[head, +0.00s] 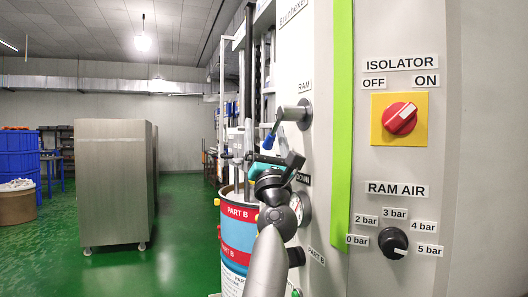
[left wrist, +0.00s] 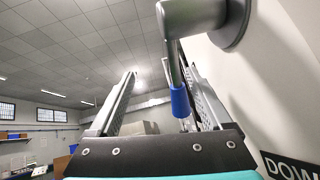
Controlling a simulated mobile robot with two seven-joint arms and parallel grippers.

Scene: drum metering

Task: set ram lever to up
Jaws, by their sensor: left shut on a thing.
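The ram lever (head: 283,114) sticks out from the panel under the RAM label. Its grey arm bends downward, and its blue-tipped end (head: 268,140) hangs lower than the pivot. My left gripper (head: 265,145) is at that end, just above the DOWN label (head: 302,178). In the left wrist view, the grey lever (left wrist: 174,40) comes down from the top and its blue end (left wrist: 181,101) sits between the fingers, close to the right one. The left gripper is shut on the lever. My right gripper is not in view.
The panel also carries a red isolator knob (head: 400,118) on yellow and a black RAM AIR knob (head: 393,243). A PART B drum (head: 235,235) stands below left of the gripper. A steel cabinet (head: 115,180) stands further left, with open green floor between.

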